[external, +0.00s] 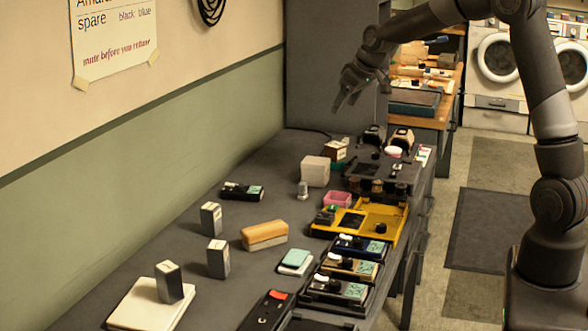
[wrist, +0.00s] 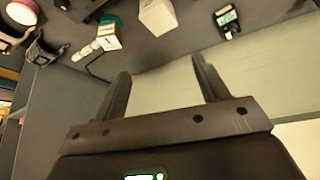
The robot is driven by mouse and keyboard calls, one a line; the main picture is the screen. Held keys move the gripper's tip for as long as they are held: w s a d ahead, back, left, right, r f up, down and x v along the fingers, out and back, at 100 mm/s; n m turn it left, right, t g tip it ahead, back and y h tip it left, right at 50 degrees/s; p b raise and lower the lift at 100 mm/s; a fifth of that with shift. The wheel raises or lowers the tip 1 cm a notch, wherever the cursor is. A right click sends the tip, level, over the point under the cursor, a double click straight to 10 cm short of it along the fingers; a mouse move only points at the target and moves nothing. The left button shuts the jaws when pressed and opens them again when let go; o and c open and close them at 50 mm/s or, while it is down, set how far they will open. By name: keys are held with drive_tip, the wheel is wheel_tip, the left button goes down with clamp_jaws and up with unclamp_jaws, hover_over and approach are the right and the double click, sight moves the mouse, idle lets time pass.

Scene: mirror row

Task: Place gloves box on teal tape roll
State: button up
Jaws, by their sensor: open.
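A small box with white, orange-brown and green faces (wrist: 109,38) lies near the top of the wrist view; it may be the gloves box. What looks like the same box (external: 334,150) stands behind a plain off-white box (external: 315,172) in the external view. I cannot make out a teal tape roll for certain; green shows at the small box's upper edge, but I cannot tell whether it is a separate thing. My gripper (external: 349,95) is open and empty, high above the far end of the bench. Its two fingers (wrist: 158,69) also show in the wrist view, apart from everything.
The long grey bench (external: 205,290) runs along the wall. A tall grey cabinet (external: 325,65) stands behind my gripper. Bare bench shows along the wall.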

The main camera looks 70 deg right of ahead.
drive_tip(key=s+a+r+n, duration=0.1)
drive_tip(key=s+a+r, duration=0.3)
drive_tip(key=s+a, duration=0.45)
drive_tip(key=s+a+r+n, duration=0.1)
drive_tip(key=s+a+r, duration=0.4)
drive_tip(key=a, duration=0.7)
drive_tip(key=s+a+f, duration=0.1)
drive_tip(key=s+a, duration=0.2)
drive_tip(key=s, duration=0.3)
drive_tip(key=s+a+f+y, duration=0.1)
drive_tip(key=s+a, duration=0.2)
drive_tip(key=s, duration=0.3)
drive_tip(key=s+a+f+n+y, duration=0.1)
drive_tip(key=s+a, duration=0.3)
drive_tip(key=s, duration=0.3)
drive_tip(key=shift+f, duration=0.35)
